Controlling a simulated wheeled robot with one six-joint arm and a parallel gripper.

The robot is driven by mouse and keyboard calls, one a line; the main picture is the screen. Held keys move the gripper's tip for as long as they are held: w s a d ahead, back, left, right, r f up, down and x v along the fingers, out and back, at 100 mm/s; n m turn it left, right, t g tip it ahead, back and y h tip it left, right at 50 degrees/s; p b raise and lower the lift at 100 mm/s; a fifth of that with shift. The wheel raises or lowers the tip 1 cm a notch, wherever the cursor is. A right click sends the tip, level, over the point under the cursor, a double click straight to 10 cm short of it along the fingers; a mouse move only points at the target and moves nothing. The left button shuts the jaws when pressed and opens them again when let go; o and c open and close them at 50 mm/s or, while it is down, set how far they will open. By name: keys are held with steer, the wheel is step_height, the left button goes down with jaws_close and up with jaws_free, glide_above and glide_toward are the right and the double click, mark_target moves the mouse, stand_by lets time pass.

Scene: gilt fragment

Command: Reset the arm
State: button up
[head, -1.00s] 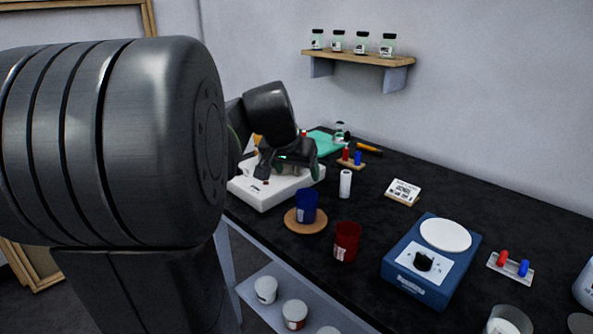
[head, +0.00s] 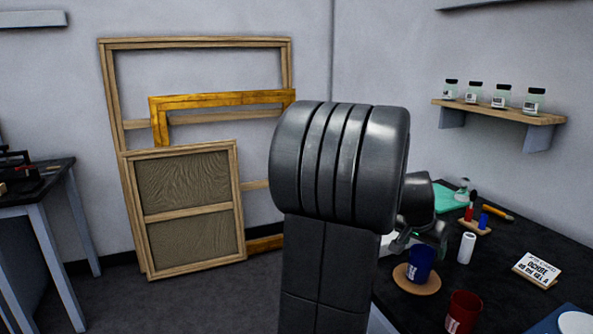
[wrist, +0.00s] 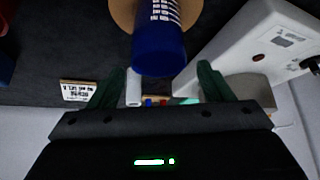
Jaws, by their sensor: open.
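My gripper (wrist: 160,80) is open, with its two dark green fingers apart and nothing between them. In the head view it is mostly hidden behind my own arm; a part of it shows just behind the blue cup (head: 421,262). The blue cup stands upright on a round cork mat (head: 418,285). In the wrist view the blue cup (wrist: 158,48) appears beyond the fingertips, apart from them. The white device (wrist: 238,48) with a red button is at the right there.
A shelf with jars (head: 500,111) is on the wall. Wooden frames (head: 190,210) lean at the back; another table (head: 40,190) is left.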

step_height(320, 180, up, 2)
steer(key=shift+s+r, duration=0.1)
steer(key=shift+r, duration=0.05)
stand_by(0.4)
